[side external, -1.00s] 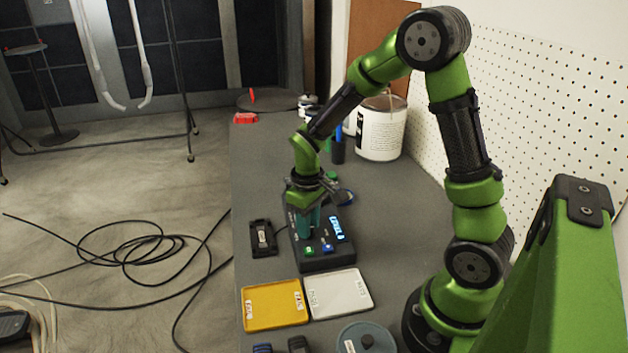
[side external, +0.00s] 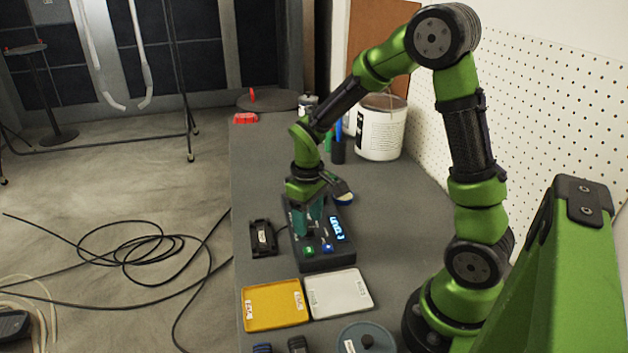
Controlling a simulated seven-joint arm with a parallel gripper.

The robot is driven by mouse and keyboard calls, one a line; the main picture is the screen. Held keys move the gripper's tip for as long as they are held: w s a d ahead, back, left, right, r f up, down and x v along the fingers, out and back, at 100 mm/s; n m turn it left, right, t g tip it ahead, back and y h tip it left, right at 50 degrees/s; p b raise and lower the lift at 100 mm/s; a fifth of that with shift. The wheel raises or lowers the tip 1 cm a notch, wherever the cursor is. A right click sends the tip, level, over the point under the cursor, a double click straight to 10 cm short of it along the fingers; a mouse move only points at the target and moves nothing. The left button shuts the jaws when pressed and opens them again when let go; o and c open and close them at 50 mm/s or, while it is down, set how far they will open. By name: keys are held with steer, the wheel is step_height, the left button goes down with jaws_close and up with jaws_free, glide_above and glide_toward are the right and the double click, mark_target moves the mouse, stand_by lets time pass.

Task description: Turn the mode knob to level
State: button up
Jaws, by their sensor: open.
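The mode device is a black box (side external: 328,260) on the grey bench, with a lit blue display (side external: 337,229), a green button (side external: 309,248) and a blue button (side external: 327,247). The display text is too small to read surely. My gripper (side external: 308,227) points down over the left part of the box. Its teal fingers are parted and reach down close to the panel. A small dark shape between and below the fingertips may be the mode knob; the fingers mostly hide it, so I cannot tell its pointer direction or whether they touch it.
A small black unit (side external: 262,238) lies left of the box. A yellow tray (side external: 275,305) and a white tray (side external: 340,293) lie in front. A white paint bucket (side external: 382,128) and a dark cylinder (side external: 339,150) stand behind. The bench right of the box is clear.

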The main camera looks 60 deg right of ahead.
step_height(320, 180, up, 15)
stand_by(0.3)
steer(key=shift+r, duration=0.1)
steer(key=s+a+r+m+t+y, duration=0.2)
steer(key=s+a+m+t, duration=0.2)
steer(key=s+a+t, duration=0.3)
steer(key=s+a, duration=0.2)
steer(key=s, duration=0.1)
steer(key=shift+s+r, duration=0.35)
steer(key=shift+s, duration=0.05)
